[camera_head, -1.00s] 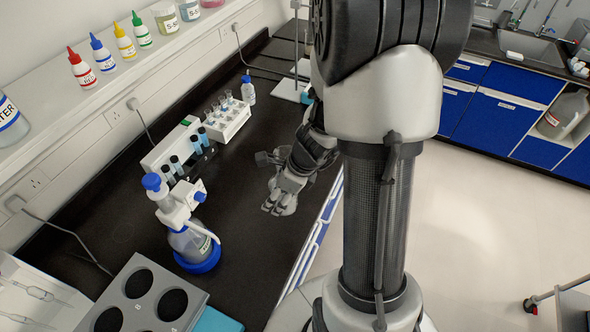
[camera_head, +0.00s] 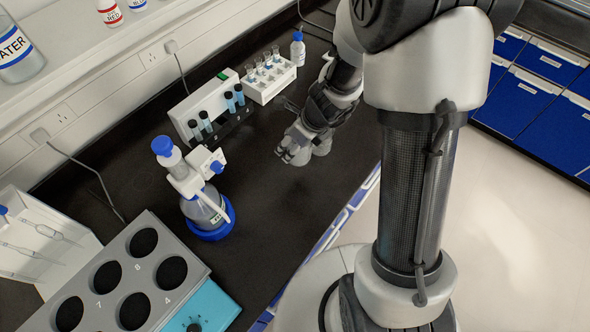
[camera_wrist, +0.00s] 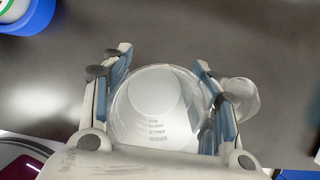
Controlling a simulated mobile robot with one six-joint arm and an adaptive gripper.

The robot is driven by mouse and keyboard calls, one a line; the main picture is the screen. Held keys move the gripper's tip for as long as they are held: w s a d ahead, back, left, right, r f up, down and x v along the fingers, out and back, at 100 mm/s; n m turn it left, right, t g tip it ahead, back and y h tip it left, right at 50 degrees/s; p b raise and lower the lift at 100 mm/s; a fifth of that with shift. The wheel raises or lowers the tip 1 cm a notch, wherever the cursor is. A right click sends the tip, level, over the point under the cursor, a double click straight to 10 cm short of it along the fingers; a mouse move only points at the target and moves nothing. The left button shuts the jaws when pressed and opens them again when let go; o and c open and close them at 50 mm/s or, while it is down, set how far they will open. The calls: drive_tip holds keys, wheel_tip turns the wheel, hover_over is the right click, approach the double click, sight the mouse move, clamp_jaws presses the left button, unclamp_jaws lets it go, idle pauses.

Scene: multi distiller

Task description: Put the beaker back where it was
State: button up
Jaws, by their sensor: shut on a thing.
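A clear glass beaker (camera_wrist: 157,115) with printed graduation marks sits between the fingers of my gripper (camera_wrist: 163,65) in the wrist view, with its round opening facing the camera. The two blue-padded fingers are closed against its sides. In the head view my gripper (camera_head: 291,155) hangs over the black bench, right of the blue-capped dispenser bottle; the beaker is mostly hidden there. A grey block (camera_head: 185,262) with several round numbered holes lies at the lower left, and the holes in view look empty.
The dispenser bottle (camera_head: 205,208) stands in a blue ring on the bench. A vial holder (camera_head: 222,128) and a white tube rack (camera_head: 272,80) stand behind it. A teal box (camera_head: 205,310) adjoins the grey block. The black bench (camera_head: 255,230) is clear around my gripper.

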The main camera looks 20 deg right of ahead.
wheel_tip(320, 180, down, 10)
drive_tip(key=b, duration=0.6)
drive_tip(key=shift+b, duration=0.4)
drive_tip(key=shift+r, duration=0.1)
drive_tip(key=o, duration=1.2)
